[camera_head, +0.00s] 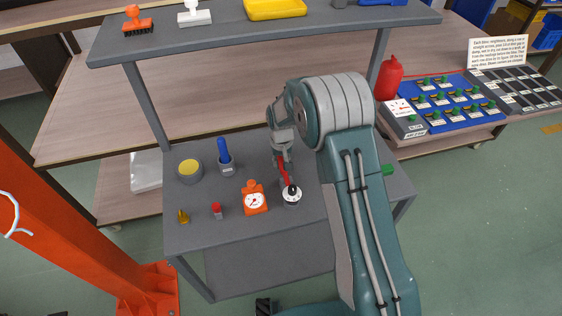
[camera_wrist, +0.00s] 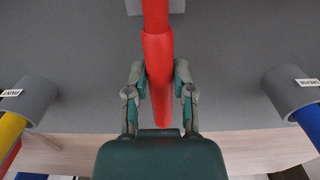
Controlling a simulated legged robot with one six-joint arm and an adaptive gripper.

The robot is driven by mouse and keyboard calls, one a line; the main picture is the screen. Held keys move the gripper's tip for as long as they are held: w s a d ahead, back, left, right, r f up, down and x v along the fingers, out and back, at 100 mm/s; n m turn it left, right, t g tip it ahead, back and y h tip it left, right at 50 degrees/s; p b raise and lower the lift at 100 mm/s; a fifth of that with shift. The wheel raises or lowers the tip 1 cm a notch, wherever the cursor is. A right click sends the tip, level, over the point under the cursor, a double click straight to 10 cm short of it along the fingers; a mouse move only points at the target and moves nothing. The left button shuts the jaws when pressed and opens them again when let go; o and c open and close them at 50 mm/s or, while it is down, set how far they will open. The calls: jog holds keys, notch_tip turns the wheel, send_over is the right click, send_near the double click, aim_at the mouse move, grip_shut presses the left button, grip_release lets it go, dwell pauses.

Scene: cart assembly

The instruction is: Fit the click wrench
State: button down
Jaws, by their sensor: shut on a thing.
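A red bar-like tool, which looks like the click wrench (camera_wrist: 158,62), lies between the fingers of my gripper (camera_wrist: 160,92) in the wrist view. My gripper is shut on its red handle. The handle runs up to a grey block (camera_wrist: 135,6) at the top edge, where its far end is cut off. In the head view my gripper (camera_head: 281,152) is over the grey cart top (camera_head: 240,228), and the red tool (camera_head: 284,175) points down to a round white dial with a black knob (camera_head: 291,197). I cannot tell whether the tool touches the dial.
An orange gauge (camera_head: 254,202), a small red-topped block (camera_head: 217,211), a brass piece (camera_head: 183,216), a yellow-filled cup (camera_head: 189,170) and a blue tube in a holder (camera_head: 225,158) stand left on the cart. A grey shelf (camera_head: 240,37) spans above. An orange post (camera_head: 70,170) stands left.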

jog(key=shift+c, duration=2)
grip_release()
notch_tip(320, 180, up, 12)
jog(key=shift+w+a+f, duration=0.1)
